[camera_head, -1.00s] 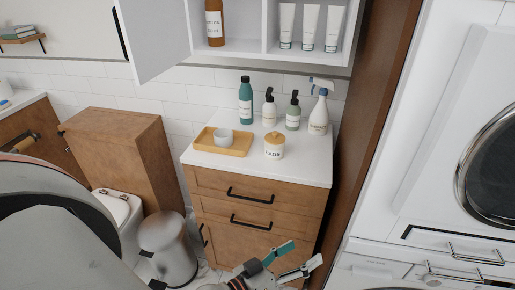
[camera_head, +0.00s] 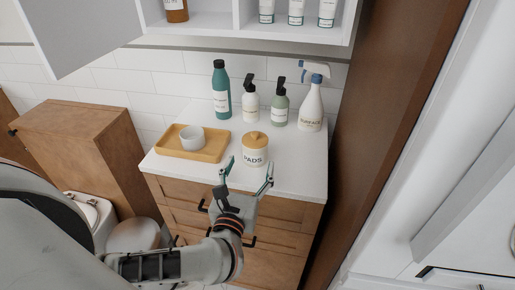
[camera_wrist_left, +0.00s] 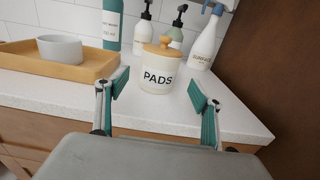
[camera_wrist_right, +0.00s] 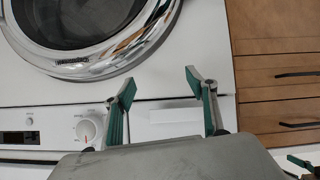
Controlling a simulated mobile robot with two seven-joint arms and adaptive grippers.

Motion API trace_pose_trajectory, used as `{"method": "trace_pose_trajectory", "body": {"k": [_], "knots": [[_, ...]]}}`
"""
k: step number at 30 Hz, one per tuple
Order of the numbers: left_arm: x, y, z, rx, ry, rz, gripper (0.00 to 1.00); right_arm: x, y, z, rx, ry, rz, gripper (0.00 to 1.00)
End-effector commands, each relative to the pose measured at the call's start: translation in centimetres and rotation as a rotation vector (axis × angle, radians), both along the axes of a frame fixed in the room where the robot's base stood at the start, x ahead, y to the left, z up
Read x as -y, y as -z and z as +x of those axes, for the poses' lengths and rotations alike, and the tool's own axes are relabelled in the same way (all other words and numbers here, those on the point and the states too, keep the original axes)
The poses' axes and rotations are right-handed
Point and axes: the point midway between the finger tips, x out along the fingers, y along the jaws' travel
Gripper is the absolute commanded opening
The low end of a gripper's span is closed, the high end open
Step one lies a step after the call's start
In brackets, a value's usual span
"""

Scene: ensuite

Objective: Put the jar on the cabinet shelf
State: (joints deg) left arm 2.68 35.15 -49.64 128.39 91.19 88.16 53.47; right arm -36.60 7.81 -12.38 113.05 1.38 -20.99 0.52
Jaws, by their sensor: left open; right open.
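The jar (camera_head: 255,152) is white, marked "PADS", with a wooden lid. It stands upright near the front of the white counter (camera_head: 297,183). It also shows in the left wrist view (camera_wrist_left: 157,76), ahead of and between the fingertips. My left gripper (camera_head: 247,172) is open and empty, at the counter's front edge just short of the jar. The cabinet shelf (camera_head: 212,32) is the white wall cabinet above the counter, cut off by the top of the head view. My right gripper (camera_wrist_right: 160,85) is open and empty, facing a white washing machine.
A wooden tray (camera_head: 215,150) with a grey cup (camera_head: 191,137) lies left of the jar. Behind it stand a teal bottle (camera_head: 221,92), two pump bottles and a spray bottle (camera_head: 311,106). The open cabinet door (camera_head: 85,35) hangs at the left. A brown panel (camera_head: 385,120) bounds the right.

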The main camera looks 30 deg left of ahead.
Motion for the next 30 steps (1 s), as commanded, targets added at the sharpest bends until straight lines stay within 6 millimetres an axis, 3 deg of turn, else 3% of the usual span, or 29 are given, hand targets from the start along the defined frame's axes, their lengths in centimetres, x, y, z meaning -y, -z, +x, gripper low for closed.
{"method": "trace_pose_trajectory", "body": {"k": [6,16,26,27,30], "knots": [[-0.7,-0.2,2.2,0.003,-0.003,0.003,0.67,0.3,0.8,-1.2,-0.026,-0.001,-0.008,0.57],[-1.8,-0.5,6.3,0.004,-0.003,0.005,0.67,0.4,0.2,-0.9,-0.022,-0.001,-0.011,0.57],[-2.1,-0.3,7.2,0.001,-0.002,0.004,0.67,0.4,-0.4,-0.5,-0.012,0.0,-0.009,0.57],[-2.1,-0.3,7.2,0.001,-0.002,0.004,0.64,0.4,-0.4,-0.5,-0.011,0.0,-0.009,0.57],[-2.1,-0.3,7.2,0.001,-0.002,0.004,0.38,0.4,-0.4,-0.5,-0.011,0.0,-0.009,0.57]]}}
